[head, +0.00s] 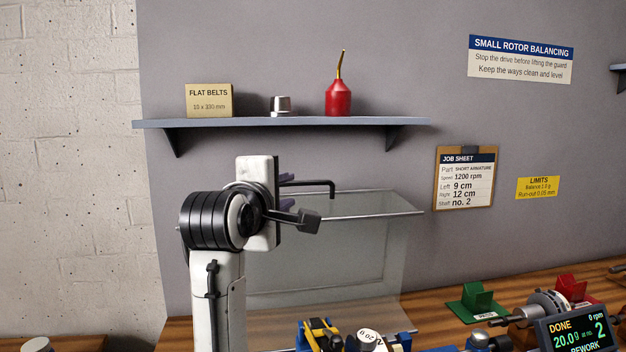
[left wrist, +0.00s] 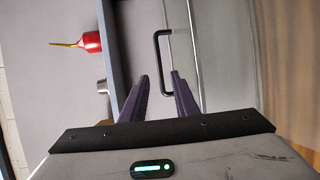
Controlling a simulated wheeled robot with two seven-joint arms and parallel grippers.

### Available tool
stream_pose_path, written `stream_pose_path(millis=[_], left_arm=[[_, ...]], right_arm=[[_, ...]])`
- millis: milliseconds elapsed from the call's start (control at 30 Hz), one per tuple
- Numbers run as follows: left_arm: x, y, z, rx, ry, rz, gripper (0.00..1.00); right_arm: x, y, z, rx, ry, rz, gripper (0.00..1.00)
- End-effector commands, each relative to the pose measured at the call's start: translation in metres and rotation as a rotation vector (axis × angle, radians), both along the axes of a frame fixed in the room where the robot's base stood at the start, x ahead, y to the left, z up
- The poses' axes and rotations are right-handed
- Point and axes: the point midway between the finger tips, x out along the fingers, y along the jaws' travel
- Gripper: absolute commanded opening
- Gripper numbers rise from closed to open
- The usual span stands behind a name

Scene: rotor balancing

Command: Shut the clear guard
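The clear guard (head: 350,262) stands raised, its large pane upright behind the bench machine, with a narrower clear part jutting out at the top. A black bar handle (head: 318,182) is at its upper left; it also shows in the left wrist view (left wrist: 156,62). My left gripper (head: 291,192) is at the handle, partly hidden by my wrist in the head view. Its two purple fingers (left wrist: 160,75) are apart, and the near end of the handle shows between their tips. I cannot tell whether they touch it. My right gripper is not in view.
A shelf (head: 260,123) above holds a box (head: 209,101), a metal cylinder (head: 281,105) and a red oil can (head: 338,98). At lower right are a display (head: 577,332) reading DONE and REWORK, a green holder (head: 477,301) and a red holder (head: 571,288).

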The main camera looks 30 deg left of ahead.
Motion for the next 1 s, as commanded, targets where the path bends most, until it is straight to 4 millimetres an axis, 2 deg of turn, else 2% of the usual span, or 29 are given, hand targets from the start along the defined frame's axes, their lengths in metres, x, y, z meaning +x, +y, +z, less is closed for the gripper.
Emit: stream_pose_path(millis=[100,500,700,1000], left_arm=[[0.014,0.004,-0.003,0.002,0.004,0.002,0.28],[0.081,0.021,-0.01,0.004,0.003,0.0,0.28],[0.094,0.024,-0.012,0.003,0.002,-0.001,0.28],[0.096,0.025,-0.012,0.003,0.001,0.0,0.26]], right_arm=[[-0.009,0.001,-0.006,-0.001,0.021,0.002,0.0],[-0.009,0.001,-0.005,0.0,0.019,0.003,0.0],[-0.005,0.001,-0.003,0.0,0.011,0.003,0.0],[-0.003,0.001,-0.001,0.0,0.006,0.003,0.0]])
